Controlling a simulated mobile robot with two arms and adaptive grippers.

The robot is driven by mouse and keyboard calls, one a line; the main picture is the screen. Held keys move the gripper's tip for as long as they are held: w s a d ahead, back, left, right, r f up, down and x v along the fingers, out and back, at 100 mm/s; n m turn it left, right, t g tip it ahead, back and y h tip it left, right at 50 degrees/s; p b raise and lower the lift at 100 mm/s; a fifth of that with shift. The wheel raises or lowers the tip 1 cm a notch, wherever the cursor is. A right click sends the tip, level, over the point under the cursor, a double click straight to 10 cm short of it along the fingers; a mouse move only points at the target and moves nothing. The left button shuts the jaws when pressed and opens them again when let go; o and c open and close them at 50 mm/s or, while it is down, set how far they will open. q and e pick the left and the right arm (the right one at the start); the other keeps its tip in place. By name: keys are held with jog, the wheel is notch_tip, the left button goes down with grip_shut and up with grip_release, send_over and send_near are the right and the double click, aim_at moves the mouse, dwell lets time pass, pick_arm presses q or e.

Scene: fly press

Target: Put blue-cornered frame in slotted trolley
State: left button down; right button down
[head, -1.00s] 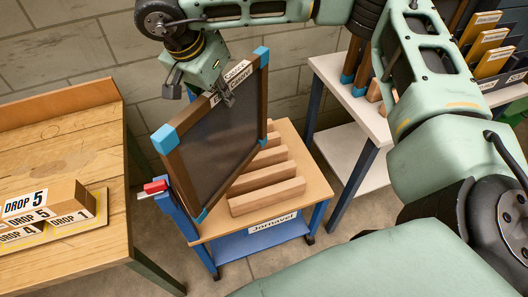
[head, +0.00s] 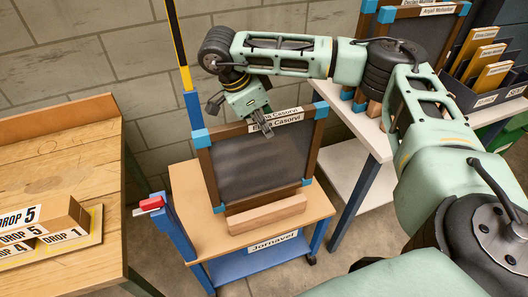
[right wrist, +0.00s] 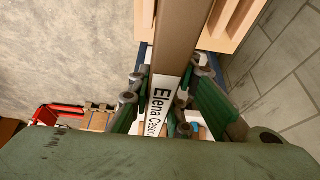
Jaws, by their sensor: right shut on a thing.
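The blue-cornered frame (head: 255,165) has dark wooden rails, a dark mesh panel and a name label on its top rail. My right gripper (head: 264,128) is shut on the middle of that rail. In the right wrist view the rail (right wrist: 185,30) runs between the fingers (right wrist: 168,100). The slotted trolley (head: 185,182) has a wooden top with slats, blue legs and a "Jornavel" label. The frame stands nearly upright over it, its lower edge just behind the front slat (head: 266,215). I cannot tell whether it rests in a slot. The rear slats are hidden behind the frame.
A wooden bench (head: 60,170) with "DROP" blocks stands left. A white table (head: 350,115) at right holds similar blue-cornered frames (head: 415,30) and a dark box of yellow cards (head: 485,75). A blue post with a red handle (head: 150,204) rises at the trolley's left.

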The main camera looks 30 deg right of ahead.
aim_at(244, 123)
notch_tip(244, 123, down, 10)
jog(key=p, duration=0.1)
jog(key=shift+p, duration=0.35)
jog(key=c, duration=1.6)
grip_release()
jog(key=shift+s+f, duration=0.1)
jog(key=b+v, duration=0.3)
jog(key=v, duration=0.8)
jog(key=shift+a, duration=0.2)
jog(key=shift+a+r, duration=0.15)
jog(key=shift+r, duration=0.45)
